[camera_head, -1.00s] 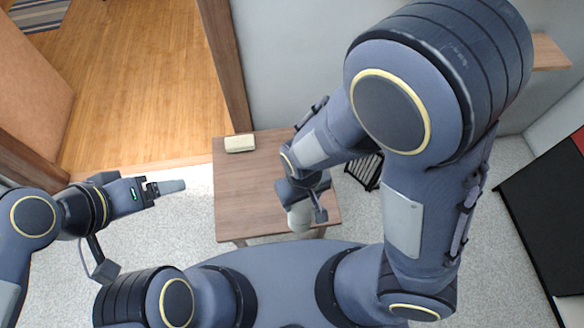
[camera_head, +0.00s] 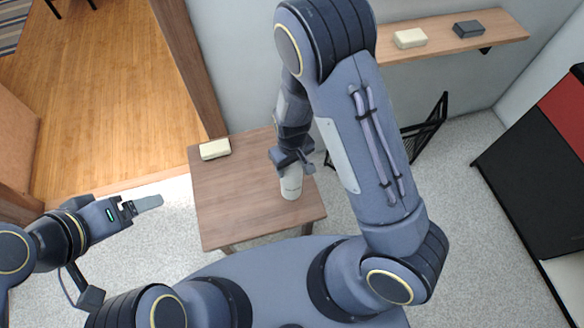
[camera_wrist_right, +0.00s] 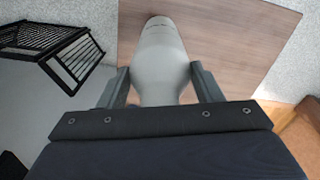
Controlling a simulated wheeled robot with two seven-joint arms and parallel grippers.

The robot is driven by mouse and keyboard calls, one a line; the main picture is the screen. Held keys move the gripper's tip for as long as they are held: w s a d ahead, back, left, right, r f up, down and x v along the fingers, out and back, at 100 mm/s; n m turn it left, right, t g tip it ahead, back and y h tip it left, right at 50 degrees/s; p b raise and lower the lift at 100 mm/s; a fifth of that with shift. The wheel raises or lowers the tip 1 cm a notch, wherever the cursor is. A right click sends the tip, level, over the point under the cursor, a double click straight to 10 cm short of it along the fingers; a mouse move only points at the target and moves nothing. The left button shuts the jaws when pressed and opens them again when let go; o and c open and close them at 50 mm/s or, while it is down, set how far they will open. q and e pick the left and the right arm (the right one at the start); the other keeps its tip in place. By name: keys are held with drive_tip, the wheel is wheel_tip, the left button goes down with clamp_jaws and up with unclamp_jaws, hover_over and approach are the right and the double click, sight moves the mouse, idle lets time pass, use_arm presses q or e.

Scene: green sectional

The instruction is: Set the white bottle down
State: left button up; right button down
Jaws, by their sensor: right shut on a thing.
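The white bottle (camera_head: 291,183) is upright at the right part of the small wooden table (camera_head: 232,196) in the head view. My right gripper (camera_head: 290,160) is shut on its upper part from above. In the right wrist view the bottle (camera_wrist_right: 162,62) lies between the two fingers of my right gripper (camera_wrist_right: 163,88), with the table top (camera_wrist_right: 225,35) behind it. I cannot tell whether the bottle's base touches the table. My left gripper (camera_head: 140,205) is at the left, away from the table; its jaw opening is not clear.
A cream-coloured block (camera_head: 215,149) lies at the table's back left corner. A wall shelf (camera_head: 450,35) holds a pale block (camera_head: 410,38) and a dark block (camera_head: 468,29). A black rack (camera_head: 428,130) stands right of the table. The table's left and middle are clear.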

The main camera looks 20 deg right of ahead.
drive_tip(key=shift+w+d+f, duration=0.1)
drive_tip(key=shift+w+f, duration=0.05)
drive_tip(key=shift+f, duration=0.8)
drive_tip(key=shift+w+d+f, duration=0.1)
drive_tip(key=shift+w+f, duration=0.05)
drive_tip(key=shift+f, duration=0.9)
drive_tip(key=shift+c, duration=2.1)
unclamp_jaws()
wheel_tip(320, 180, up, 12)
drive_tip(key=shift+r+p, duration=0.2)
drive_tip(key=shift+p, duration=0.25)
